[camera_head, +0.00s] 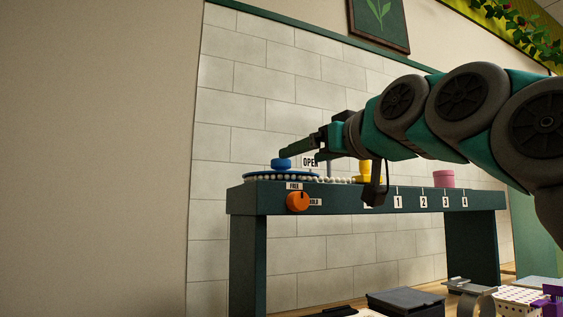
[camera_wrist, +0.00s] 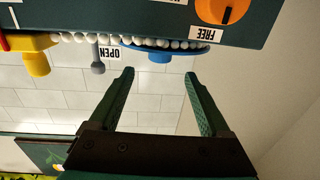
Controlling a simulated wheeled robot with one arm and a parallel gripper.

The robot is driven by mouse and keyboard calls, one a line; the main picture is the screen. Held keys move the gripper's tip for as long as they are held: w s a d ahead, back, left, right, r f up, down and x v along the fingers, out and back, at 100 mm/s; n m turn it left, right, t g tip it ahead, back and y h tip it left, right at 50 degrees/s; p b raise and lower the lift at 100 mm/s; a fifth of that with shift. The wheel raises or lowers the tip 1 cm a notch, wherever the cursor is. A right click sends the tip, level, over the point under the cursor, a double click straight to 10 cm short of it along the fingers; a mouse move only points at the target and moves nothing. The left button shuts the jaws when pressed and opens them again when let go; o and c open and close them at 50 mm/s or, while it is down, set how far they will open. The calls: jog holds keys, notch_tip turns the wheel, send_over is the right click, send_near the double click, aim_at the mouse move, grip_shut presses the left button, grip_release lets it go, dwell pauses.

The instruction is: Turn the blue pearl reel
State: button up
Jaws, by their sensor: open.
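The blue pearl reel (camera_head: 262,177) lies flat on the left end of a dark green bench, with white pearls around its rim and a round blue knob (camera_head: 281,162) on top. The upside-down wrist view shows the blue knob (camera_wrist: 160,56) just beyond the gap between my fingertips, roughly centred. My gripper (camera_wrist: 159,76) is open and empty. In the head view my gripper (camera_head: 284,153) reaches in from the right, its tips close by the knob. I cannot tell whether they touch it.
An orange dial (camera_head: 298,201) with FREE and HOLD labels is on the bench front. An OPEN sign (camera_head: 310,162), a yellow piece (camera_head: 363,170) and a pink piece (camera_head: 443,179) stand to the right. A pearl strand (camera_head: 335,180) runs right from the reel. A tiled wall stands behind.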

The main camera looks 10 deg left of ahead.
aim_at(286, 161)
jog(key=p+x, duration=0.1)
jog(key=x, duration=0.6)
jog(key=shift+w+a, duration=0.1)
grip_shut()
dwell(0.6)
dwell(0.4)
